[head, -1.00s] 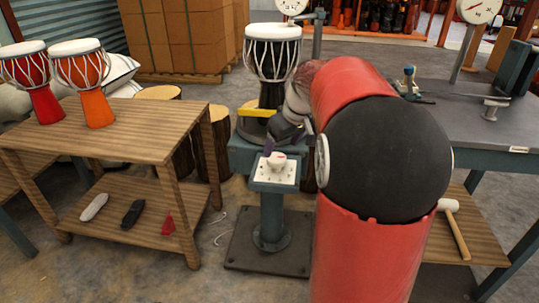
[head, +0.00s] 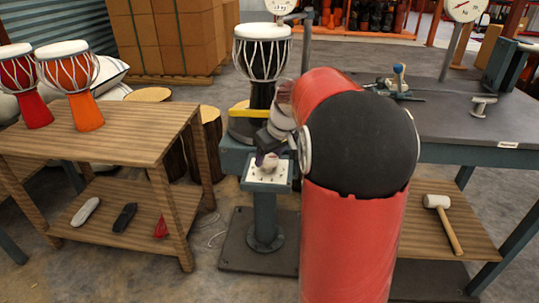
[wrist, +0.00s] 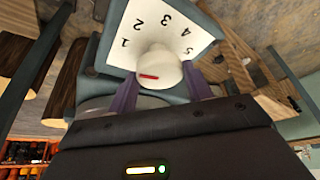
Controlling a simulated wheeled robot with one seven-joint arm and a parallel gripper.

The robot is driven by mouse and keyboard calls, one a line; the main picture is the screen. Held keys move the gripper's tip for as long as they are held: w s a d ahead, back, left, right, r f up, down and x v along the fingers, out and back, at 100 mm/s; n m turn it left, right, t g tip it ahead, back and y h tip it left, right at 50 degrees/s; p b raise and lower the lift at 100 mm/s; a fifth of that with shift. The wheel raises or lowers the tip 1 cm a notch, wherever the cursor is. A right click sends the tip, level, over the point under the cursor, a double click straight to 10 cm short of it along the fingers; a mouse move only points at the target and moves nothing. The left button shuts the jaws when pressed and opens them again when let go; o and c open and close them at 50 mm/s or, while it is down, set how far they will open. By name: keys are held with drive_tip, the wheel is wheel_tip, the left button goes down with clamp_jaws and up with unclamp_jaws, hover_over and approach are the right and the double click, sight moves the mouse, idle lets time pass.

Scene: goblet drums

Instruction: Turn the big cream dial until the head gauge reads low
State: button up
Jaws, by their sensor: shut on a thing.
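The cream dial (head: 268,162) sits on a white numbered plate (head: 255,174) on top of a teal post. In the wrist view the dial (wrist: 162,66) is a pale knob with a short red mark, and the plate (wrist: 115,55) shows the figures 1 to 5 around it. My gripper (wrist: 160,82) has its two purple fingers on either side of the knob and is shut on it. A white round gauge (head: 283,5) stands behind the black drum, cut by the top edge; its reading is too small to tell.
A black drum (head: 262,55) stands just behind the post. A second gauge (head: 466,9) is at top right. A wooden table (head: 100,135) with two drums is on the left. A grey workbench (head: 450,120) is on the right, with a mallet (head: 443,215) on the shelf below.

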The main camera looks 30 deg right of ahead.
drive_tip(key=shift+m, duration=0.3)
drive_tip(key=shift+c, duration=0.3)
drive_tip(key=m+h, duration=0.1)
drive_tip(key=m, duration=0.2)
drive_tip(key=shift+a, duration=0.2)
drive_tip(key=shift+m+g+h+p, duration=0.4)
drive_tip(key=shift+m+h, duration=0.5)
drive_tip(key=shift+m, duration=1.2)
drive_tip(key=o, duration=1)
